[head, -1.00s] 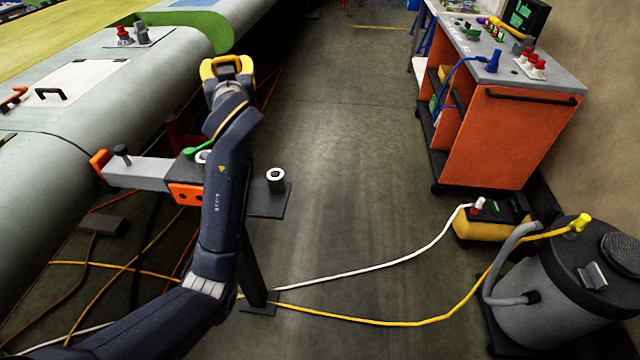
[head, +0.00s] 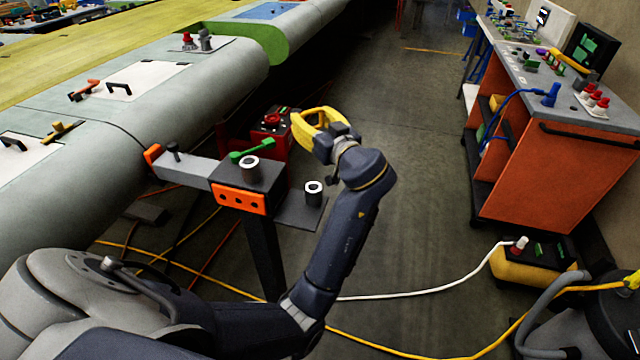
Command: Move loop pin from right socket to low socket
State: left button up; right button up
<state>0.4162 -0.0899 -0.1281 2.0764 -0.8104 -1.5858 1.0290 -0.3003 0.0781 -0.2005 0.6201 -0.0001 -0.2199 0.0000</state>
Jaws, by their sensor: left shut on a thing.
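My left gripper (head: 318,122), with yellow fingers, is in the air behind and above the jig stand, to the right of its block. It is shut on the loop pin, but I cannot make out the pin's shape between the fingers. A white-rimmed socket (head: 249,168) stands on top of the block, and its opening looks empty. Another white-rimmed socket, the low socket (head: 314,192), stands on the lower plate to the right and also looks empty, apart from the gripper. I cannot tell which one is called the right socket. My right gripper is not in view.
A green lever (head: 252,149) sits on the block beside the upper socket. The grey wing (head: 160,100) runs along the left. A red box (head: 270,130) stands behind the jig. An orange cart (head: 545,165) is at right. Cables cross the floor.

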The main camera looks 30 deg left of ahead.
pick_arm(q)
notch_tip(320, 180, down, 17)
jog(key=shift+f, duration=0.2)
dwell(0.5)
jog(key=shift+f, duration=0.3)
jog(key=o, duration=1.3)
